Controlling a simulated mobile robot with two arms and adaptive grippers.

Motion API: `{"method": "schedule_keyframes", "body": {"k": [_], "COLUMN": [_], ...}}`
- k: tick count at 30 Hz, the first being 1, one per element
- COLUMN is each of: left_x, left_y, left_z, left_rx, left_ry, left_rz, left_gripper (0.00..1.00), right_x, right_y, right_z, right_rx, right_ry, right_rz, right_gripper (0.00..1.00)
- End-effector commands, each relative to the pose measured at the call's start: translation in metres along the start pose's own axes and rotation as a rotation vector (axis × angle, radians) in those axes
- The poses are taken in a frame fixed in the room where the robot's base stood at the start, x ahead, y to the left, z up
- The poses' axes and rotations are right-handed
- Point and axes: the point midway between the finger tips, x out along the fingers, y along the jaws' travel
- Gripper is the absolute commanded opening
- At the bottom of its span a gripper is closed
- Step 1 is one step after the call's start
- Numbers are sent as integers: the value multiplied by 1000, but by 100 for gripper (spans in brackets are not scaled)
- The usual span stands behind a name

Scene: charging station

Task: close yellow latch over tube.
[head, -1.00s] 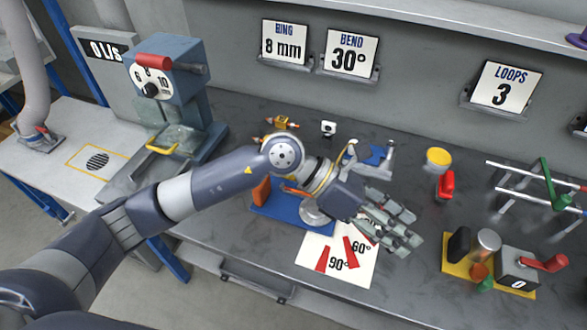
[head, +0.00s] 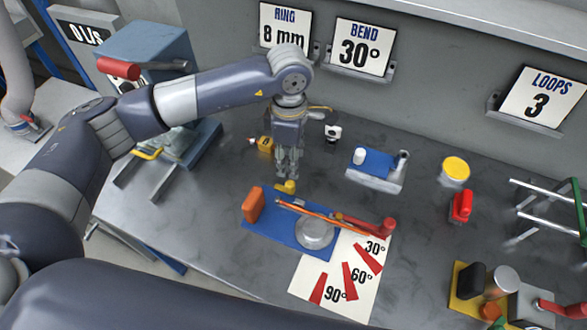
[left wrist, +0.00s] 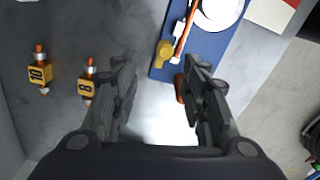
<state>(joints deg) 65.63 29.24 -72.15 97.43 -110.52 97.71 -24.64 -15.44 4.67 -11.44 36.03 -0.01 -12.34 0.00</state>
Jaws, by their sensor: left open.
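The blue bending plate (head: 268,238) lies on the bench with a round grey die (head: 316,232) on it. A thin orange tube (head: 320,216) runs across the plate past the die. The small yellow latch (head: 290,187) is by the tube's left end; it also shows beside the tube in the left wrist view (left wrist: 166,50). I cannot tell whether it covers the tube. My left gripper (head: 288,177) points down just behind the latch. In the left wrist view its fingers (left wrist: 160,65) are apart with nothing held. My right gripper is not in view.
An orange block (head: 254,204) stands on the plate's left end. A red handle (head: 378,227) lies at its right. Yellow-and-orange plugs (head: 265,144) stand behind. A blue-topped fixture (head: 376,165) and a red clamp (head: 461,206) stand to the right.

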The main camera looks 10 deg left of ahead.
Motion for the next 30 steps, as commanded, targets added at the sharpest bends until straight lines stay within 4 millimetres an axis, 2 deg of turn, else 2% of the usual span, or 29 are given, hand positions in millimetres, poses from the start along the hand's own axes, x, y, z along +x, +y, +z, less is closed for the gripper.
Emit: {"method": "schedule_keyframes", "body": {"k": [5, 9, 12, 15, 18, 23, 30], "left_x": [24, 51, 69, 85, 96, 104, 105], "left_y": [-2, -3, -2, -2, -2, -1, -1], "left_z": [0, 0, 1, 0, 1, 1, 1], "left_rx": [1, 1, 0, 0, 1, 1, 1], "left_ry": [2, 1, 0, 0, 0, -2, -2], "left_rz": [-6, -7, -6, -5, -4, -2, -1], "left_gripper": [41, 41, 41, 41, 41, 41, 41], "right_x": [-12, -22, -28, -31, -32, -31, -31], "right_y": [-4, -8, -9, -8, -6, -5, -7], "right_z": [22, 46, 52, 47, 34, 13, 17], "right_rx": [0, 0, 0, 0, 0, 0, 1], "right_ry": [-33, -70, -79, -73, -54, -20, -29], "right_rz": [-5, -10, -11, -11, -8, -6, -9], "right_gripper": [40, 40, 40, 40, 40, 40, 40]}}
